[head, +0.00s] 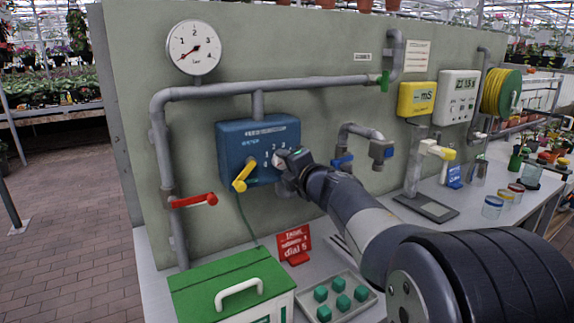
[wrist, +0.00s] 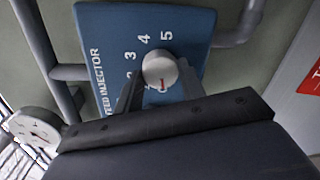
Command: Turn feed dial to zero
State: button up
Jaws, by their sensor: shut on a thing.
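The blue feed injector box (head: 232,150) is on the grey-green wall panel. Its pale grey round dial (head: 279,158) is on the right part of its face. In the wrist view the dial (wrist: 158,68) has a short red mark on its lower edge, near a partly hidden digit. The printed 3, 4 and 5 are clear; other digits are partly covered. My gripper (head: 287,168) is shut on the dial, with a dark finger on each side of it in the wrist view (wrist: 160,88).
A red-handled valve (head: 196,200) is on the left pipe. A red sign (head: 294,243) reading "dial 5", a green-lidded box (head: 230,283) and a tray of green cubes (head: 352,281) stand below.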

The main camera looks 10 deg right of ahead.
jog(key=o, duration=1)
jog(key=shift+s, duration=0.1)
jog(key=v, duration=1)
jog(key=shift+s+d, duration=0.15)
jog(key=shift+s, duration=0.15)
jog(key=x, duration=1)
jog(key=shift+w, duration=0.4)
